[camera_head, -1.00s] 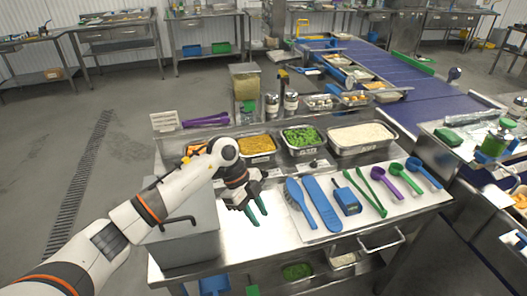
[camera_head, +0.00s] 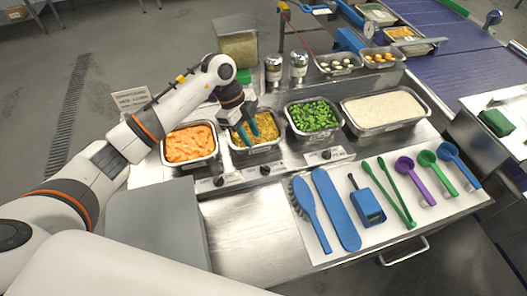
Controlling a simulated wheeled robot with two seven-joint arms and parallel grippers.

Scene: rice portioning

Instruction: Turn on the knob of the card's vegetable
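A white card (camera_head: 130,99) with dark print stands at the back left of the counter; its words are too small to read surely. Trays of orange pieces (camera_head: 190,146), yellow corn-like pieces (camera_head: 262,133) and green vegetable pieces (camera_head: 314,116) sit in a row. Three dark knobs are on the panel in front: a left knob (camera_head: 219,181), a middle knob (camera_head: 265,170) and a right knob (camera_head: 326,155). My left gripper (camera_head: 248,131) points down over the yellow tray, its teal fingertips apart, with nothing seen between them. It is behind the middle knob. My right gripper is out of view.
A tray of white rice (camera_head: 384,107) stands at the right. A blue brush (camera_head: 311,215), a blue paddle (camera_head: 336,210), a blue-handled tool (camera_head: 367,205), green tongs (camera_head: 397,192) and scoops lie on a white mat. A grey box (camera_head: 155,225) stands at the front left.

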